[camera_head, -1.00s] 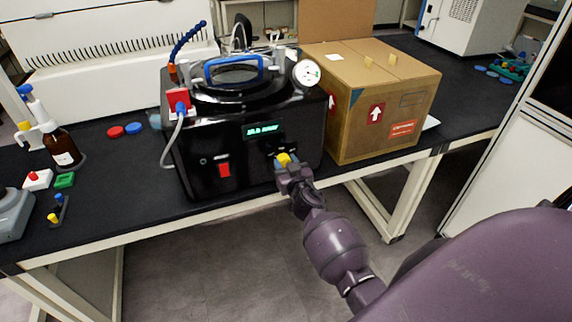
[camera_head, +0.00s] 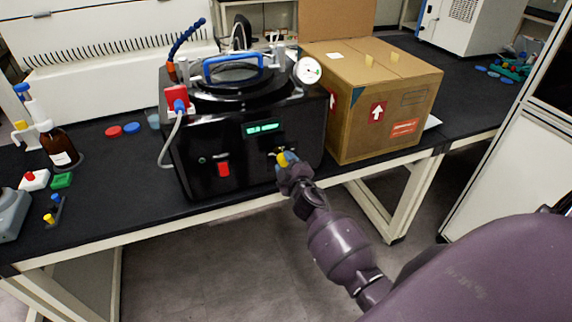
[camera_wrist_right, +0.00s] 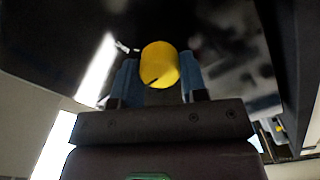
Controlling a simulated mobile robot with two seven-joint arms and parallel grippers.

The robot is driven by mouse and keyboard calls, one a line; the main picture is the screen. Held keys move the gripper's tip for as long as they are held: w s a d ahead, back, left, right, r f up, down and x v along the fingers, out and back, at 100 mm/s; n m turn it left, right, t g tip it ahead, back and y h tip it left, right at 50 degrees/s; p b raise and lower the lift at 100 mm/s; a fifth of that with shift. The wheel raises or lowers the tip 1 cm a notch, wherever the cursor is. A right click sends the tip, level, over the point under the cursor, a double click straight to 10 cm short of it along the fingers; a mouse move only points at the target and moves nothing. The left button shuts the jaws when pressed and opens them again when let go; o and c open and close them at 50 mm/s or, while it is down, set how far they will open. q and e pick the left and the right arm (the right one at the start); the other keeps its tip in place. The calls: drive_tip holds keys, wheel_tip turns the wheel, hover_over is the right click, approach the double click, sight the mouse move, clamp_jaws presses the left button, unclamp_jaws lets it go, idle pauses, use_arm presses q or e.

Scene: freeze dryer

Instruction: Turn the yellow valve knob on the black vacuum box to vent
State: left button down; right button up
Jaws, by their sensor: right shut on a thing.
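The black vacuum box (camera_head: 250,155) stands on the black bench, with a green lit display and a red switch on its front. Its yellow valve knob (camera_head: 283,159) is at the lower right of the front panel. My right gripper (camera_head: 287,160) is at the knob, its blue fingers shut on it. In the right wrist view the knob (camera_wrist_right: 159,64) sits between the two blue fingertips of the gripper (camera_wrist_right: 160,78), with a dark mark slanting across its lower part. The left gripper is not in view.
A cardboard box (camera_head: 375,100) stands right of the vacuum box. A brown bottle (camera_head: 60,147) and small coloured items are on the left of the bench. A round gauge (camera_head: 307,70) and blue handle (camera_head: 232,67) top the vacuum box. Open floor lies in front.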

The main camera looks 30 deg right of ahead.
drive_tip(key=n, duration=1.1)
drive_tip(key=shift+n, duration=0.5)
drive_tip(key=o, duration=0.9)
drive_tip(key=shift+f, duration=0.1)
drive_tip(key=v, duration=1.1)
